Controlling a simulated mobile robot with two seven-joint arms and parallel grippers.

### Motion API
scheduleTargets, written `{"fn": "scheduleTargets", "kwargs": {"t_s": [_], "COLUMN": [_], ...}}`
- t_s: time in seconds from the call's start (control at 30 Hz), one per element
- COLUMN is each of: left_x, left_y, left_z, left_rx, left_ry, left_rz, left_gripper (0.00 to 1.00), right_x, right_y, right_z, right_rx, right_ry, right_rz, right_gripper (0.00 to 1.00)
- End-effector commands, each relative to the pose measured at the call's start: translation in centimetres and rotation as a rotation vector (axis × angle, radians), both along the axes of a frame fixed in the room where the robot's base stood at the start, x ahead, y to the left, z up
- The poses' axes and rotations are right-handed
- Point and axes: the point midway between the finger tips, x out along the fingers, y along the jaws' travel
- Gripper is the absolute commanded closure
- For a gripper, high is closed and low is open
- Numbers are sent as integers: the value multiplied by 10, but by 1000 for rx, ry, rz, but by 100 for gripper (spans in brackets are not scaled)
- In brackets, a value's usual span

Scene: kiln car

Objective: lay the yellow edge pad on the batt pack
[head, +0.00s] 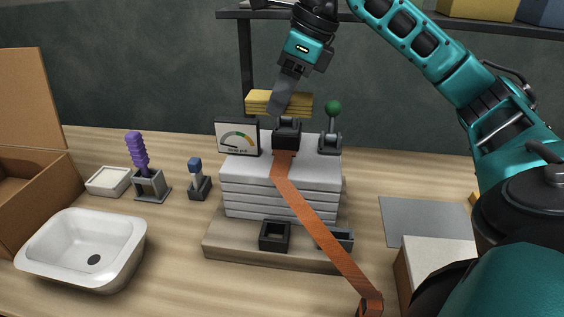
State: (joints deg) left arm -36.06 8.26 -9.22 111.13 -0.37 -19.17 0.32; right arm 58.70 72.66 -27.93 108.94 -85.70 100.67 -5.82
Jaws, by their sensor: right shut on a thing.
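My right gripper (283,95) reaches down from the top and is shut on the yellow edge pad (259,102), a flat ribbed piece whose two ends show on either side of the fingers. It holds the pad near the back of the batt pack (240,194); whether they touch cannot be told. The batt pack is a stack of pale grey layers on a wooden base (228,247). An orange strap (317,218) runs over its top and front from a black buckle (287,136). My left gripper is not in view.
A white basin (80,245), cardboard box (28,195), purple-handled tool (138,155) and small blue-topped tool (197,178) are left. A grey mat (420,220) lies right.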

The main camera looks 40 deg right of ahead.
Motion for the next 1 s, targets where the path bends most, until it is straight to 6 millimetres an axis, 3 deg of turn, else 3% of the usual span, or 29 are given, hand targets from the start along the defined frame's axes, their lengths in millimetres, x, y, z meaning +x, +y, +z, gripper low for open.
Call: {"fn": "scheduleTargets", "kwargs": {"t_s": [0.03,0.1,0.3,0.47,0.7,1.0], "left_x": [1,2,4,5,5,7], "left_y": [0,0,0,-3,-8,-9], "left_z": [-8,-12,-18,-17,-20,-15], "left_rx": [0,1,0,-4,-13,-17], "left_ry": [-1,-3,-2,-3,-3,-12], "left_rz": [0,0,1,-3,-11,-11], "left_gripper": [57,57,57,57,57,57], "right_x": [-1,-1,-1,0,0,0], "right_y": [-1,-1,0,0,0,0], "right_z": [-20,-38,-74,-85,-119,-123], "right_rx": [-4,-3,-2,-1,-1,0], "right_ry": [7,7,2,1,2,-2], "right_rz": [-1,-1,0,1,0,1], "right_gripper": [78,78,78,78,78,78]}}
